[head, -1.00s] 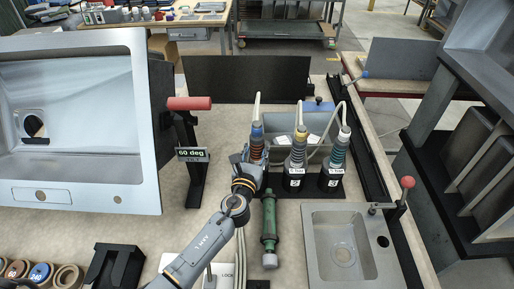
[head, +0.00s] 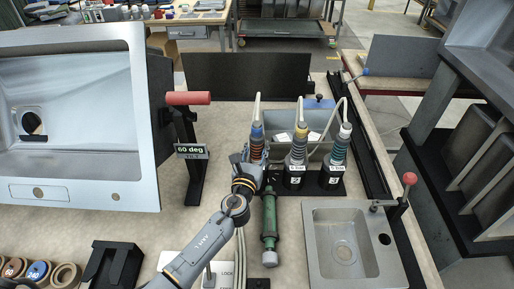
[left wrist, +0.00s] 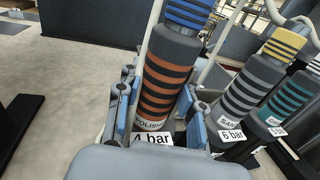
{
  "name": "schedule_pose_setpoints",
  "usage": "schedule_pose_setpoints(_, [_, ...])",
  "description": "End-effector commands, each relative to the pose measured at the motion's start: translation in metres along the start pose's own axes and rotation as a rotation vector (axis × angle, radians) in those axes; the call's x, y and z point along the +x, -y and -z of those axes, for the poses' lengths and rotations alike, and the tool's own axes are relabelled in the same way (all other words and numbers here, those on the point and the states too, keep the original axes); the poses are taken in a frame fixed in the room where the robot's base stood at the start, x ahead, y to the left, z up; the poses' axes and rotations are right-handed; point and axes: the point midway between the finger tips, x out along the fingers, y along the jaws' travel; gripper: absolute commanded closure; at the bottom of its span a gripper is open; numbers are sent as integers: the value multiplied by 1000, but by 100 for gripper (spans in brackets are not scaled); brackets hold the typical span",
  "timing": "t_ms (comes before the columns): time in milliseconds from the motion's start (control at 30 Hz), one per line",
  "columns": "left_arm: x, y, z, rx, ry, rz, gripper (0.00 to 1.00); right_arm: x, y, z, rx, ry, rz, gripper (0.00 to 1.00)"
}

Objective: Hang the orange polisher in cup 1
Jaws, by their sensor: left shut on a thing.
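The orange polisher (head: 257,148) is a dark grey cylinder with orange stripes, a blue-ringed top and a pale hose. It stands roughly upright at the left end of the black cup rack (head: 311,192). In the left wrist view the polisher (left wrist: 165,78) shows close up with the word "POLISH" low on its body. My left gripper (head: 251,170) is shut on it, with blue-grey fingers (left wrist: 159,112) on both sides. A "4 bar" label (left wrist: 152,139) shows just below it. Cup 1 is mostly hidden by the gripper, so I cannot tell how deep the polisher sits.
A yellow-topped tool (head: 298,148) and a white-topped, teal-striped tool (head: 340,148) stand in the cups to the right. A green cylinder (head: 269,222) lies in front of the rack. A small sink (head: 318,265) is at front right, and a red-handled tilt stand (head: 188,99) is left.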

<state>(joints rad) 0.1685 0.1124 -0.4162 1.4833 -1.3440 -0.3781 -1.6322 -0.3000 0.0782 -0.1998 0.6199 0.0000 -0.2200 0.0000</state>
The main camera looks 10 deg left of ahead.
Motion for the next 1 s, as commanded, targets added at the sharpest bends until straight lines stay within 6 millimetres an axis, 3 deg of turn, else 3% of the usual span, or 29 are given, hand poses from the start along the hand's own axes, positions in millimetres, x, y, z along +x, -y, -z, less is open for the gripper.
schedule_pose_setpoints(33, [1,0,-3,0,6,0,57,0,0,0,0,0,0,100])
schedule_pose_setpoints(133, [1,0,-3,0,5,0,37,0,0,0,0,0,0,100])
schedule_pose_setpoints(533, [-7,0,2,0,-3,0,36,0,-4,-1,-3,1,-4,100])
schedule_pose_setpoints(667, [-26,0,2,-1,-3,2,36,0,-3,-1,-2,1,-3,100])
schedule_pose_setpoints(1000, [-96,0,0,0,-1,2,36,0,-2,0,-1,0,-2,100])
